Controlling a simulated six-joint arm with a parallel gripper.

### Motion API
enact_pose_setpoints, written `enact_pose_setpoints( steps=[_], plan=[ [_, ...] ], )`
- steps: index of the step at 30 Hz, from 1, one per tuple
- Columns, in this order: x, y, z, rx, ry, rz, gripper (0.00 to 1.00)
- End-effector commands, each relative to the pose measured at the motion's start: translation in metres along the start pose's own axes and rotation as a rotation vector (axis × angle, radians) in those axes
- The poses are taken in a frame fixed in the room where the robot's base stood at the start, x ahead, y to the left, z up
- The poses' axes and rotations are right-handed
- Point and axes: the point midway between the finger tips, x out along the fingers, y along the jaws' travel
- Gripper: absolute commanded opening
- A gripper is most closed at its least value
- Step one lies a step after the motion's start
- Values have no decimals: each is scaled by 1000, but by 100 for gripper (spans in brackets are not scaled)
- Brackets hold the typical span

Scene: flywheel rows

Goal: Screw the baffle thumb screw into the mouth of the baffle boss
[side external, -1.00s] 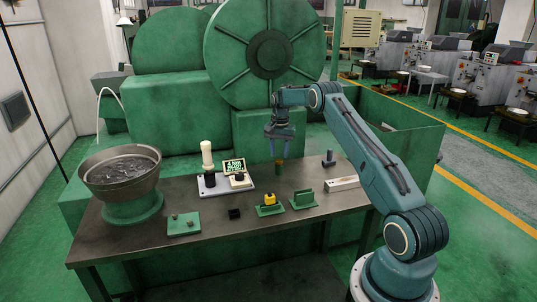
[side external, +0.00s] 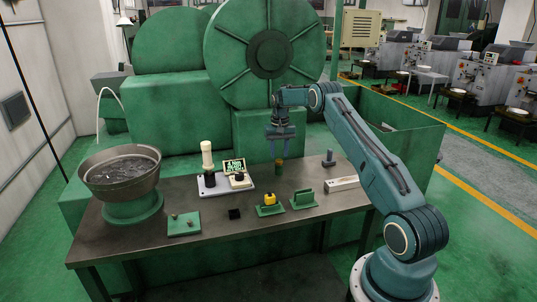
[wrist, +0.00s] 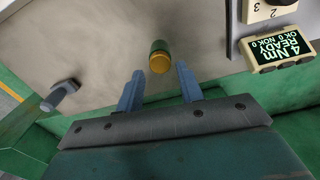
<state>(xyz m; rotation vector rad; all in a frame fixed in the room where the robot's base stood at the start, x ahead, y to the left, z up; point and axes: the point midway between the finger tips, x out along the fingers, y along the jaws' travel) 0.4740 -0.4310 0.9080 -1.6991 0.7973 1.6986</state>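A short green cylinder with a brass-coloured top (side external: 279,167) stands upright on the bench. It also shows in the wrist view (wrist: 159,57), just beyond the fingertips. I take it for the baffle boss; I cannot tell whether the brass part is its mouth or a thumb screw in it. My gripper (side external: 281,152) hangs above it, pointing down. In the wrist view my gripper (wrist: 158,84) has its two blue-grey fingers wide apart, with nothing between them. I cannot clearly pick out a separate baffle thumb screw.
A grey-blue knobbed post (side external: 328,158) stands to the right, near a white bar (side external: 342,184). A display reading 4 Nm READY (side external: 234,166) is to the left. In front are a yellow part (side external: 270,199), a green bracket (side external: 303,201), a black block (side external: 234,214) and a green plate (side external: 184,229).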

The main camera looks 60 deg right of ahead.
Motion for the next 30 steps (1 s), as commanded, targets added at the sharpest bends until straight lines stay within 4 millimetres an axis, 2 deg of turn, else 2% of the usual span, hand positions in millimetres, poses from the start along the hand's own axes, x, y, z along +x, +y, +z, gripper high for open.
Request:
enact_pose_setpoints(
  steps=[10,22,30],
  plan=[
    [0,0,0,-253,0,0,37],
    [0,0,0,-323,0,0,37],
    [0,0,0,-506,0,0,37]
  ],
)
